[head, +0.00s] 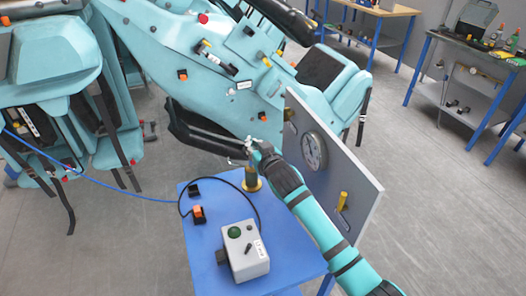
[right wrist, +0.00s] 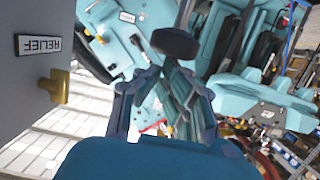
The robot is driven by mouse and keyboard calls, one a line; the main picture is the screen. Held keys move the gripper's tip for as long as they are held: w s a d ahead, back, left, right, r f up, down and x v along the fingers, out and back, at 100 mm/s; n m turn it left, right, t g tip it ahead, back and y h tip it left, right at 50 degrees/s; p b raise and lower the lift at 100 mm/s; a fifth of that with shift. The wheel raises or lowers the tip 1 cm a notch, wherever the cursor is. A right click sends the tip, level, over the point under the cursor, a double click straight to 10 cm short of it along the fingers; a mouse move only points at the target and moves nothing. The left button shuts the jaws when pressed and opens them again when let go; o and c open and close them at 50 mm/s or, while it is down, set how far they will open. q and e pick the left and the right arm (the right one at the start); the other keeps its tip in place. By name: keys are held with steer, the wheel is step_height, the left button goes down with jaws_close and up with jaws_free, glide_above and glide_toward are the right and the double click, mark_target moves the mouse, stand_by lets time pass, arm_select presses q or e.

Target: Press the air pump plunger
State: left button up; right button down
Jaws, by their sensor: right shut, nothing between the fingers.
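The air pump (head: 251,178) stands on the blue table, a dark olive cylinder with a yellow base ring. My right gripper (head: 251,145) is at the top of the pump, with its fingers shut and empty. It hides the pump's top, so I cannot tell whether it touches the plunger. In the right wrist view the gripper (right wrist: 160,76) is at the middle, and a dark round shape (right wrist: 175,42) shows just past the fingertips; I cannot tell whether it is the plunger's knob. My left gripper is not in view.
A grey panel (head: 362,190) with a round gauge (head: 314,152) and a yellow knob (head: 342,201) stands close beside my right arm. A grey control box (head: 244,250) with a green button sits on the blue table (head: 205,270). Teal coaster seats (head: 190,90) stand behind.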

steer(key=b+v, duration=0.1)
steer(key=v, duration=0.8)
steer(key=shift+s+f+b, duration=0.2)
steer(key=shift+s+b, duration=0.05)
steer(key=shift+b, duration=0.15)
stand_by(0.4)
